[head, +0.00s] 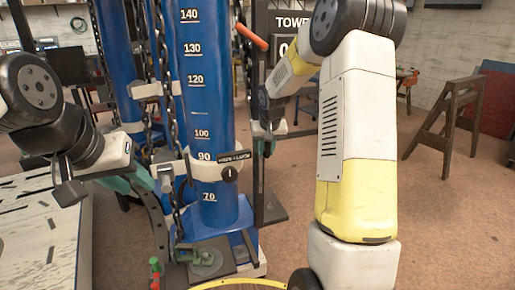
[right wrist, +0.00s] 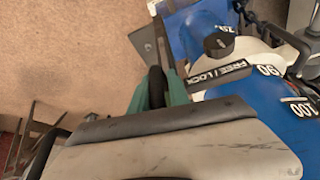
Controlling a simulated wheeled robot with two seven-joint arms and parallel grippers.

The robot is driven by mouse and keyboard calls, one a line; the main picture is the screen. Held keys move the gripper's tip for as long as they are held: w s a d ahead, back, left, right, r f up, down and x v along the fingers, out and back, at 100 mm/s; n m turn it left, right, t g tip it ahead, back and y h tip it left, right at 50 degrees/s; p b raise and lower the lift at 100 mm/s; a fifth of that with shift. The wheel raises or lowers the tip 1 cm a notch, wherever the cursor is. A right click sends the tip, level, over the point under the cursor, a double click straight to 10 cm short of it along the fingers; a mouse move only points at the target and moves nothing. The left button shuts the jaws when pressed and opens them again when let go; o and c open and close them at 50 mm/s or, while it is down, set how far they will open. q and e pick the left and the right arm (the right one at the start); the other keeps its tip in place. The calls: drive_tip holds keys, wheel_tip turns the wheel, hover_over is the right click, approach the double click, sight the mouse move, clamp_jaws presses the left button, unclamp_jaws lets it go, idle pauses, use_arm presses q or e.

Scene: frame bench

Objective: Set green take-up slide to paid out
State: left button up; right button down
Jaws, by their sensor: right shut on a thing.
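A blue column (head: 205,110) carries a printed scale and a white collar with a black knob (head: 229,173) and a FREE/LOCK label (head: 233,157). The knob (right wrist: 217,44) and label (right wrist: 224,81) also show in the right wrist view. My right gripper (head: 267,138) is at the column's right side. Its teal fingers (right wrist: 158,92) are shut on a dark rounded piece (right wrist: 157,84). My left gripper (head: 143,178) is by the column's left side, its opening unclear. A dull green part (head: 186,252) sits at the column's foot; I cannot tell whether it is the take-up slide.
A dark chain (head: 163,55) hangs beside the column. A dark post (head: 259,185) stands right of it, with an orange lever (head: 251,36) above. A pale table (head: 40,235) is at left. A wooden trestle (head: 446,110) stands at right; carpet between is clear.

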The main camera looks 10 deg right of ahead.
drive_tip(key=shift+d, duration=0.5)
drive_tip(key=shift+r, duration=0.35)
wheel_tip(320, 180, up, 19)
idle(0.4)
drive_tip(key=shift+f, duration=0.1)
drive_tip(key=c, duration=1.4)
unclamp_jaws()
drive_tip(key=shift+o, duration=0.2)
drive_tip(key=shift+a+f, duration=0.1)
drive_tip(key=shift+a, duration=0.05)
